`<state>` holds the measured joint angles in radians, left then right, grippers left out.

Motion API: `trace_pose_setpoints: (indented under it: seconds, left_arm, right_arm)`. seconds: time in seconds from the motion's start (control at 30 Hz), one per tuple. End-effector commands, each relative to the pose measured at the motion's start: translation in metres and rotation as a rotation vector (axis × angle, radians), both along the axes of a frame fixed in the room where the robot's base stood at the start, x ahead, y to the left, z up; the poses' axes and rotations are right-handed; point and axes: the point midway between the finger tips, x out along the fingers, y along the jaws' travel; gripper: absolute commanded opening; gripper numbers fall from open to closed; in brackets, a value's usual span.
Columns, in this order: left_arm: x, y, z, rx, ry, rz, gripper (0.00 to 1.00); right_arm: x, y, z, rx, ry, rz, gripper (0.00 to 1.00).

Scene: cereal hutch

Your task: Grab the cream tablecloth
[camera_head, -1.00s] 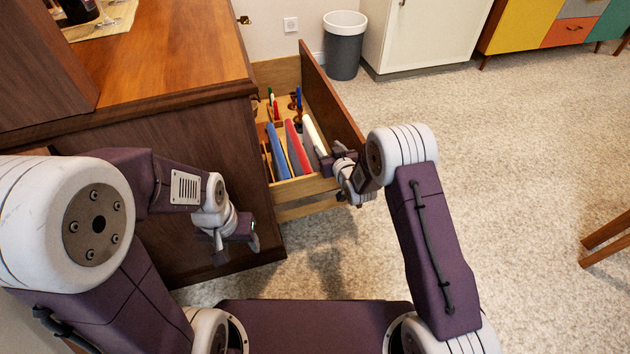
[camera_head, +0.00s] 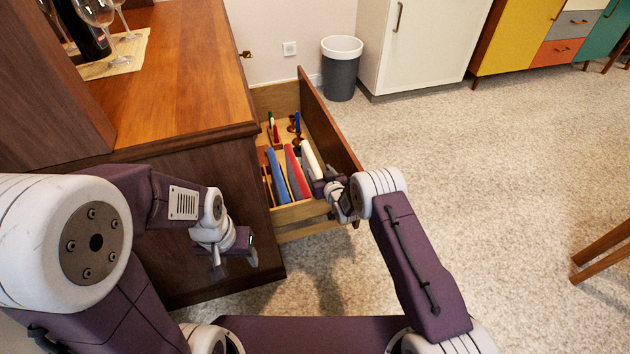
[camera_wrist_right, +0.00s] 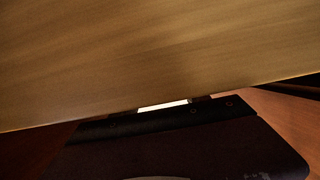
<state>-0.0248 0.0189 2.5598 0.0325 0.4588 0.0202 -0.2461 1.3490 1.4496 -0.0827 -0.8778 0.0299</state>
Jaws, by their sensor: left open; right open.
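The cream tablecloth (camera_head: 309,157) stands on edge as a folded slab in the open drawer, right of a red cloth (camera_head: 293,172) and a blue cloth (camera_head: 276,176). My right gripper (camera_head: 322,185) is open at the cream tablecloth's near end, covering part of it. I cannot tell whether the cloth is between the fingers. In the right wrist view, a small pale strip (camera_wrist_right: 162,105) shows beside the dark gripper; I cannot tell what it is. My left gripper (camera_head: 236,262) is open and empty, outside the drawer in front of the cabinet side.
The wooden drawer (camera_head: 302,211) is pulled out of the cabinet (camera_head: 185,75); its tall front panel rises close to my right gripper. Candle-like items stand in the drawer's far part. A grey bin (camera_head: 341,75) is at the back. The carpet to the right is open.

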Motion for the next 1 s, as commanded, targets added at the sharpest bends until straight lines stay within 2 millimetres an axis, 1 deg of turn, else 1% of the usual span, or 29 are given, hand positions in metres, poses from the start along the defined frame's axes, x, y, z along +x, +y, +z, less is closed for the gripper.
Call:
trace_pose_setpoints:
  seconds: [0.03,0.13,0.2,0.3,0.5,0.53,0.57,0.6,0.67,0.7,1.0]
  left_arm:
    - [0.0,0.0,-0.019,0.0,0.0,0.0,0.58]
    - [0.0,0.0,-0.038,0.0,0.001,0.0,0.58]
    - [0.0,0.0,-0.043,0.0,0.001,0.0,0.58]
    - [0.0,0.0,-0.045,0.0,0.001,0.0,0.58]
    - [0.0,0.0,-0.043,0.0,0.0,0.0,0.58]
    - [0.0,0.0,-0.043,0.0,0.0,0.0,0.58]
    - [0.0,0.0,-0.043,0.0,0.0,0.0,0.58]
    - [0.0,0.0,-0.043,0.0,0.0,0.0,0.58]
    - [0.0,0.0,-0.043,0.0,0.0,0.0,0.58]
    - [0.0,0.0,-0.043,0.0,0.0,0.0,0.58]
    - [0.0,0.0,-0.043,0.0,0.0,0.0,0.58]
  right_arm:
    - [0.008,0.003,-0.012,0.002,-0.005,0.001,0.53]
    - [0.024,0.009,-0.018,0.001,-0.006,0.001,0.53]
    - [0.033,0.012,-0.02,0.001,-0.005,0.001,0.53]
    - [0.039,0.014,-0.019,0.0,-0.002,0.001,0.53]
    - [0.04,0.014,-0.016,-0.001,0.0,0.001,0.53]
    - [0.04,0.014,-0.016,-0.001,0.0,0.001,0.47]
    - [0.04,0.014,-0.016,-0.001,0.0,0.001,0.39]
    - [0.04,0.014,-0.016,-0.001,0.0,0.001,0.28]
    - [0.04,0.014,-0.016,-0.001,0.0,0.0,0.11]
    - [0.04,0.014,-0.016,-0.001,0.0,0.0,0.0]
    - [0.04,0.014,-0.016,-0.001,-0.001,0.0,0.0]
